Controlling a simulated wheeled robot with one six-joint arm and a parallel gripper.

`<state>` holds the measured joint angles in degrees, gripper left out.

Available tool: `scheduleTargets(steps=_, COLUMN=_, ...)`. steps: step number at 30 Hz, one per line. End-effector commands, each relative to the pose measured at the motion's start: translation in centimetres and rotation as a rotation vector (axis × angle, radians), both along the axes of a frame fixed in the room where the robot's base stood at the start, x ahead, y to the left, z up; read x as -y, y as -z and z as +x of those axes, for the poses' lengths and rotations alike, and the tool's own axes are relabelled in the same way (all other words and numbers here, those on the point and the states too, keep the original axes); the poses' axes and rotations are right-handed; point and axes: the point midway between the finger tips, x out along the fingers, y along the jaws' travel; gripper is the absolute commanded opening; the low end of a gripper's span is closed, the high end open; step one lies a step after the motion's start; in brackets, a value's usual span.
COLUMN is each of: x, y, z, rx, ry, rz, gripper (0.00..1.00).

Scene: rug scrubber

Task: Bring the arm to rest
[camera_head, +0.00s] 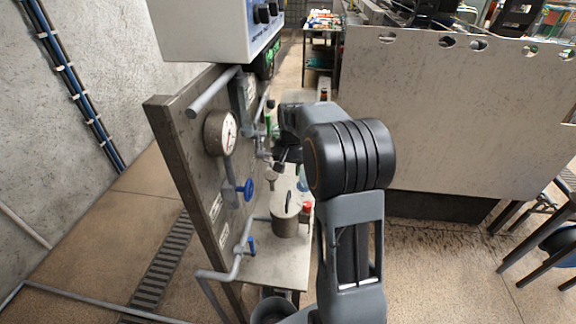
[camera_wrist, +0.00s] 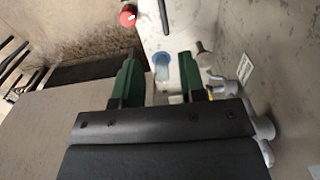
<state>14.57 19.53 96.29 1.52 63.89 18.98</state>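My arm (camera_head: 348,160) reaches forward in the head view, bent at a dark ribbed joint. My gripper (camera_head: 281,166) is beside the upright panel, above the small bench, partly hidden by my own arm. In the wrist view my gripper (camera_wrist: 158,60) has two green fingers set apart, with a gap between them and nothing held. A bluish glass vessel (camera_wrist: 162,68) shows in line with the gap, on the bench beyond; I cannot tell its distance from the fingertips.
The panel (camera_head: 185,155) carries a gauge (camera_head: 220,133), pipes and blue valve handles (camera_head: 247,189). A metal pot (camera_head: 287,218) and a red-capped item (camera_head: 307,208) stand on the bench (camera_head: 270,268). A large pale partition (camera_head: 450,120) stands right.

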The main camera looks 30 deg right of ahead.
Motion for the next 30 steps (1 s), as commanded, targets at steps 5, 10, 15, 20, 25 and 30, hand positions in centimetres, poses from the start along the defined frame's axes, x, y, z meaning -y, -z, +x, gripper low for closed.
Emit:
scheduleTargets(steps=5, x=0.0, y=0.0, z=0.0, rx=0.000, ry=0.000, rz=0.000, gripper=0.38)
scheduleTargets(steps=10, x=0.0, y=1.0, z=-0.3, rx=0.000, ry=-0.064, rz=-0.002, gripper=0.38)
scheduleTargets(steps=15, x=-1.8, y=1.3, z=-4.5, rx=0.000, ry=-0.191, rz=-0.010, gripper=0.38)
scheduleTargets(steps=20, x=-4.9, y=-0.7, z=-9.8, rx=0.067, ry=-0.337, rz=-0.043, gripper=0.38)
scheduleTargets(steps=25, x=-7.8, y=-2.4, z=-15.1, rx=0.163, ry=-0.469, rz=-0.085, gripper=0.38)
scheduleTargets(steps=30, x=-9.6, y=-3.4, z=-18.7, rx=0.251, ry=-0.538, rz=-0.114, gripper=0.38)
